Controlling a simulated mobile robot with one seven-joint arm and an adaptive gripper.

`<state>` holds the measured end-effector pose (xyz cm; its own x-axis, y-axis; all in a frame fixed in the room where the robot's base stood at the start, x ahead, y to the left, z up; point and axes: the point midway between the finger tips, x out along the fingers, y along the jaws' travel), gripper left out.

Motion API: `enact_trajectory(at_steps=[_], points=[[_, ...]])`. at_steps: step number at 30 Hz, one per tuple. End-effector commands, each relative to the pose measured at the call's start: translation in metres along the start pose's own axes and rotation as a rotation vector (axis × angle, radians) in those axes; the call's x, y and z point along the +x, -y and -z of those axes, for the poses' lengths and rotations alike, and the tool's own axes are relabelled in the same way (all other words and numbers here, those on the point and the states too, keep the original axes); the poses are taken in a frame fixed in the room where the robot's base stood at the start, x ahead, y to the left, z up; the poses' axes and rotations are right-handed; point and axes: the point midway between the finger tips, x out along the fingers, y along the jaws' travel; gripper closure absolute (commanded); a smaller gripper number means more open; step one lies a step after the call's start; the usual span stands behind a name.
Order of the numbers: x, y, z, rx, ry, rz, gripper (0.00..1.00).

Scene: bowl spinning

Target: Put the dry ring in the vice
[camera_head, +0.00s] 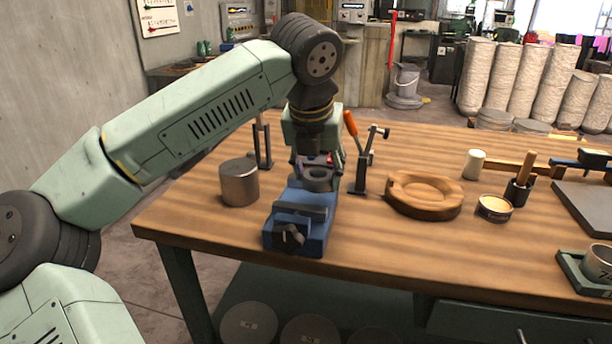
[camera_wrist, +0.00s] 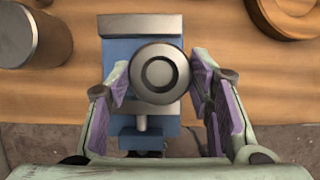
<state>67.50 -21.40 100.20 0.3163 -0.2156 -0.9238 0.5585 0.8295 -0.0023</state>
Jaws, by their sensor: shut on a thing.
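The ring (camera_head: 318,181) is a grey round piece with a hole in its middle. It also shows in the wrist view (camera_wrist: 144,74). The blue vice (camera_head: 288,236) with grey jaws stands on the bench near its front edge; it shows beneath the ring in the wrist view (camera_wrist: 118,48). My gripper (camera_head: 318,162) points down over the vice and is shut on the ring, with a purple pad at either side (camera_wrist: 162,80).
A metal cylinder (camera_head: 239,184) stands left of the vice. A stand with an orange handle (camera_head: 352,130) rises close on the right. A round wooden dish (camera_head: 424,207) and a small tin (camera_head: 494,208) lie farther right. Bare bench lies in front of the dish.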

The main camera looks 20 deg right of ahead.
Motion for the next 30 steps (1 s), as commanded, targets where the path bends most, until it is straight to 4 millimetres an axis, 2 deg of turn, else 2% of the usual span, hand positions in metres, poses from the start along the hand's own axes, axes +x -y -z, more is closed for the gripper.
enact_trajectory(at_steps=[8,12,15,27,28,30], points=[[0.005,-0.026,-0.010,-0.003,-0.001,0.002,0.92],[0.027,-0.024,0.001,0.003,-0.002,0.003,0.92],[0.036,-0.024,0.004,0.001,0.000,0.002,0.92],[0.043,-0.024,0.007,0.001,0.001,0.000,0.92],[0.043,-0.024,0.007,0.001,0.000,0.000,0.52],[0.042,-0.024,0.006,0.001,0.000,0.000,0.47]])
